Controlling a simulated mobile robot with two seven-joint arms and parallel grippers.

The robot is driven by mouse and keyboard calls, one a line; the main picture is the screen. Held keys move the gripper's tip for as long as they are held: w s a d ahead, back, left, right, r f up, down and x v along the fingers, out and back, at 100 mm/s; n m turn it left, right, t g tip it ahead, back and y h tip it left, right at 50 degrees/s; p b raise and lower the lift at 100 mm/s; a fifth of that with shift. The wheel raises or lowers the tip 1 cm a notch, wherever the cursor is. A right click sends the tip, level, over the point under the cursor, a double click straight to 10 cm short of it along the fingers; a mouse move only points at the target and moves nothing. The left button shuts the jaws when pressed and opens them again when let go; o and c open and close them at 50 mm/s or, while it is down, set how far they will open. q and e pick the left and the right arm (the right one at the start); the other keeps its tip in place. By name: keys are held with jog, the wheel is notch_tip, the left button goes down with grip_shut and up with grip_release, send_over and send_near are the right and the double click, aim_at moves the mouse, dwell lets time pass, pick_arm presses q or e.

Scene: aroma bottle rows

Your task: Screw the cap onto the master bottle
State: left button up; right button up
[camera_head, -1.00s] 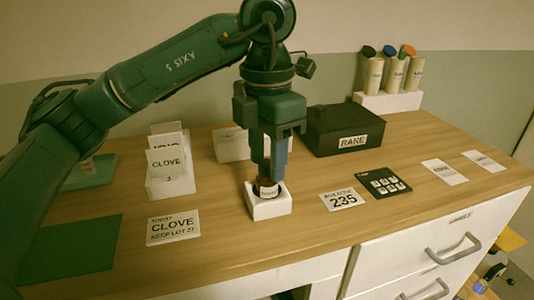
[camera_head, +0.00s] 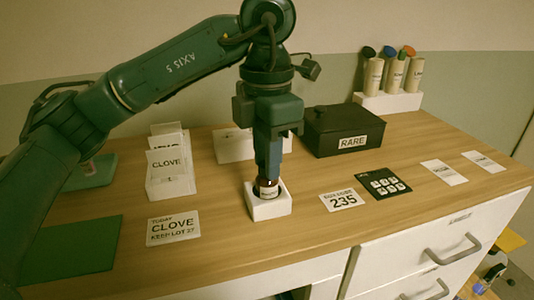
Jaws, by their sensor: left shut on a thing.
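The master bottle (camera_head: 268,192) is small and brown with a pale label. It stands upright in a white block holder (camera_head: 267,209) near the middle of the table. My left gripper (camera_head: 267,172) points straight down right over the bottle, its fingers close together at the bottle's top. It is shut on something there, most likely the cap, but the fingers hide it. I cannot tell whether the cap sits on the neck. My right gripper is not in view.
A black RARE box (camera_head: 328,128) stands behind right, and a white card box (camera_head: 172,176) stands left. Flat cards, including CLOVE (camera_head: 173,227) and 235 (camera_head: 341,200), and a dark keypad (camera_head: 385,184) lie around. A white rack (camera_head: 388,102) of tubes stands far right.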

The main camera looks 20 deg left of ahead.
pick_arm(q)
jog(key=m, duration=1.2)
jog(key=shift+p, duration=0.35)
jog(key=o, duration=0.6)
jog(key=shift+m, duration=0.3)
jog(key=o, duration=0.4)
